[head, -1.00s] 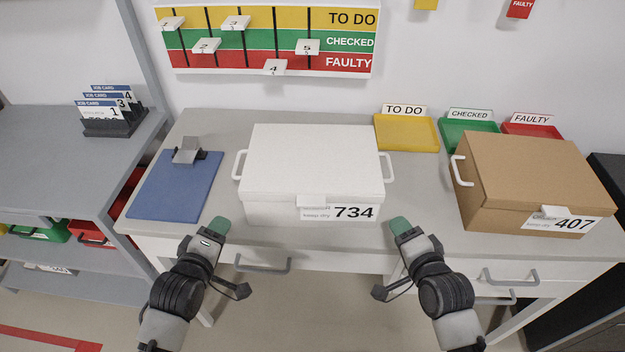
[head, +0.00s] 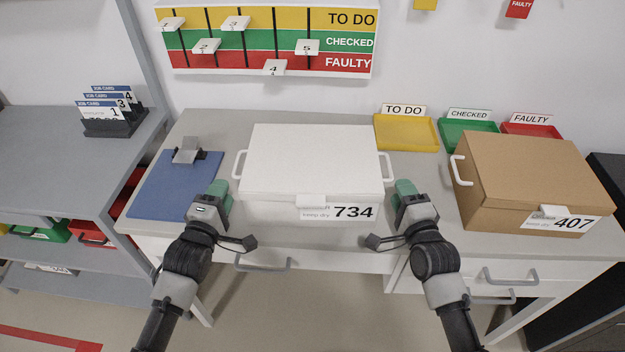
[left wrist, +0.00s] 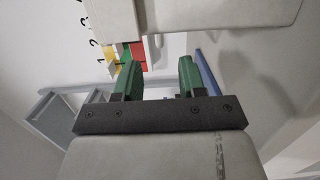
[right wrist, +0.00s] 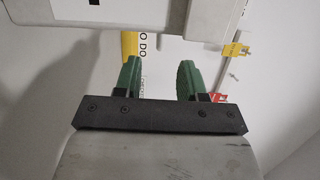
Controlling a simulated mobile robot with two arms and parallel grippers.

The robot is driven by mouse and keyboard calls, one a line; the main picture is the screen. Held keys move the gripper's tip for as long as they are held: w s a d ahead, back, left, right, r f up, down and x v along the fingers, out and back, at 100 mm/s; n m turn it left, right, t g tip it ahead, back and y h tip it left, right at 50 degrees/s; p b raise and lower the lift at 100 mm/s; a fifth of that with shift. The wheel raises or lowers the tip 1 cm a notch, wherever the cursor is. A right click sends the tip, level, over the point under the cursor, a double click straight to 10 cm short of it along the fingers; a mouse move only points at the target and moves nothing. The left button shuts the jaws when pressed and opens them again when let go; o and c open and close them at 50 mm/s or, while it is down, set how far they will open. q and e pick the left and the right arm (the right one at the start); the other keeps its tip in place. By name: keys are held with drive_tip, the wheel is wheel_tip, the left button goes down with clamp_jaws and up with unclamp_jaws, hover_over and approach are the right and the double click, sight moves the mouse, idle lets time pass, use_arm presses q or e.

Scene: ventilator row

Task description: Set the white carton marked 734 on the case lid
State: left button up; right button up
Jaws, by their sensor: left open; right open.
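The white carton (head: 311,165) marked 734 sits on the grey workbench, with a white handle on its left side (head: 239,164) and one on its right side (head: 388,167). My left gripper (head: 217,190) is open and empty, just in front of and left of the carton. My right gripper (head: 404,188) is open and empty, just off its right front side. The carton also shows at the top of the left wrist view (left wrist: 200,15) and of the right wrist view (right wrist: 150,12). I cannot make out a case lid in these views.
A brown carton (head: 530,175) marked 407 stands close on the right. A blue clipboard (head: 172,188) lies on the left. Yellow (head: 407,133), green (head: 462,130) and red trays stand behind. A grey shelf unit (head: 45,150) with job cards is at far left.

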sight(233, 171)
use_arm(q)
drive_tip(key=x, duration=0.7)
drive_tip(key=shift+w, duration=0.15)
use_arm(e)
drive_tip(key=w, duration=0.2)
drive_tip(key=w+a, duration=0.1)
drive_tip(key=w, duration=0.4)
drive_tip(key=shift+a, duration=0.15)
use_arm(q)
clamp_jaws()
use_arm(e)
clamp_jaws()
